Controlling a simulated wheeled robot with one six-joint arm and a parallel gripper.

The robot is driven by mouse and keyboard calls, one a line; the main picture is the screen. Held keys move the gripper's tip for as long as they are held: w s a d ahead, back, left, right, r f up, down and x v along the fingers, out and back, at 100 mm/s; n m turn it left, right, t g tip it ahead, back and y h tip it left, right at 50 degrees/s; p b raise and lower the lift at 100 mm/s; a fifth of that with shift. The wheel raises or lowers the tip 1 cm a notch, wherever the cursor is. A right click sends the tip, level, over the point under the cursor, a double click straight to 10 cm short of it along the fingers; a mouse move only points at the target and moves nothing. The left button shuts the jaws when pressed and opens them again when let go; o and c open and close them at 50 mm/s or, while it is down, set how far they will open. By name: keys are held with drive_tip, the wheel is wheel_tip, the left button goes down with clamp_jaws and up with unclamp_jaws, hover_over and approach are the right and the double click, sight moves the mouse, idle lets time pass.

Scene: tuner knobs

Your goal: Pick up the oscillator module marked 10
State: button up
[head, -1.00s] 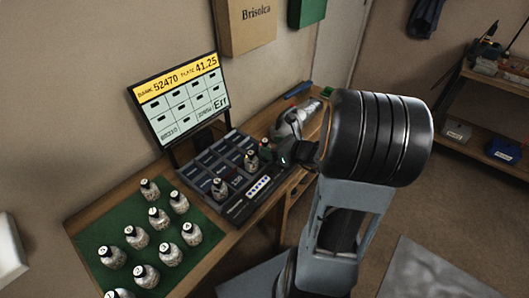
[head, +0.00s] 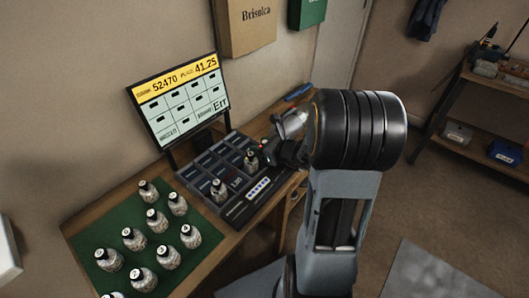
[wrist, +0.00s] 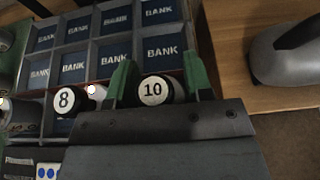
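The module marked 10 (wrist: 153,91) shows in the wrist view with a white label and dark cap. It sits at the console's front row of slots. My gripper (wrist: 160,78) has its green fingers on either side of it, apart from each other. Whether they touch it is hard to tell. In the head view my gripper (head: 284,153) is at the console's right end, and the arm mostly hides this module. A module marked 8 (wrist: 65,100) stands just left of the left finger.
The slotted console (head: 203,167) holds another module (head: 219,190) further left. Several modules stand on a green mat (head: 98,229). A screen (head: 181,104) reading "Err" stands behind. A grey rounded object (wrist: 285,55) lies on the table to the right.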

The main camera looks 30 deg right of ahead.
drive_tip(key=c, duration=0.4)
